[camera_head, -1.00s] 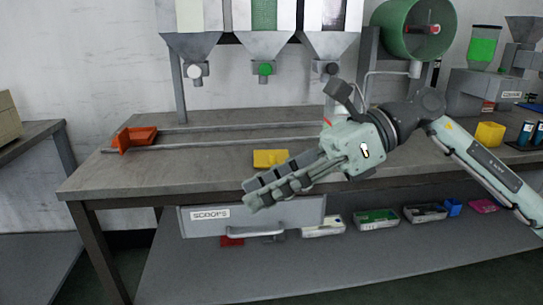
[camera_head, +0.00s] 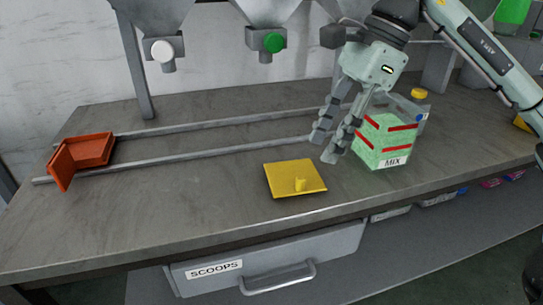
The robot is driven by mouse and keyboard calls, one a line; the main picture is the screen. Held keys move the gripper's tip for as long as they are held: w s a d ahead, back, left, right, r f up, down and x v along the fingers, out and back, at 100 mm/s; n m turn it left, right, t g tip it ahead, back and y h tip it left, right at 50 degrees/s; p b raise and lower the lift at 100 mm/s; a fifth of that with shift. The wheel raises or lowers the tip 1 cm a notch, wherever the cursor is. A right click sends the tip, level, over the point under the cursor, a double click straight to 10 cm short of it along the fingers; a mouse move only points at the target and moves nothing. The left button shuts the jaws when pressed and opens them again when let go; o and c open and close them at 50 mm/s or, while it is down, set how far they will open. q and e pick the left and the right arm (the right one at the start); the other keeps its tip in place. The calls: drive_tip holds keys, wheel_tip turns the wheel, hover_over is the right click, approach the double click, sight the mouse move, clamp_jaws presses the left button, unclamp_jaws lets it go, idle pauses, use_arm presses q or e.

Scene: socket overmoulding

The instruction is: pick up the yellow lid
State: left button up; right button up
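The yellow lid (camera_head: 287,177) lies flat on the grey workbench near its front edge. It is a square plate with a small raised knob on top. My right gripper (camera_head: 324,148) hangs above and to the right of the lid, its fingers pointing down and slightly left. A gap shows between the two fingers, and nothing is between them. The gripper appears clear of the lid. My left gripper is not in view.
A clear box labelled MIX (camera_head: 388,142), with green contents and red stripes, stands right of the lid, close behind my fingers. Two rails (camera_head: 220,128) run behind the lid to an orange tray (camera_head: 85,153). Hopper outlets (camera_head: 266,41) hang above. The bench left of the lid is free.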

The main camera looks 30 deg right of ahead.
sight(302, 178)
drive_tip(key=shift+w+a+f, duration=0.25)
drive_tip(key=shift+w+f, duration=0.15)
drive_tip(key=shift+f, duration=0.15)
drive_tip(key=shift+s+a+f, duration=0.1)
drive_tip(key=shift+a+f, duration=0.05)
drive_tip(key=shift+f, duration=0.3)
drive_tip(key=shift+a+f, duration=0.2)
drive_tip(key=shift+f, duration=0.15)
drive_tip(key=x, duration=0.3)
drive_tip(key=shift+a+f, duration=0.2)
drive_tip(key=shift+f, duration=0.05)
drive_tip(key=shift+w+a+f, duration=0.15)
drive_tip(key=shift+w+f, duration=0.05)
drive_tip(key=shift+f, duration=0.3)
drive_tip(key=shift+c, duration=0.8)
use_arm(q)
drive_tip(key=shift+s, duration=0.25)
use_arm(e)
clamp_jaws()
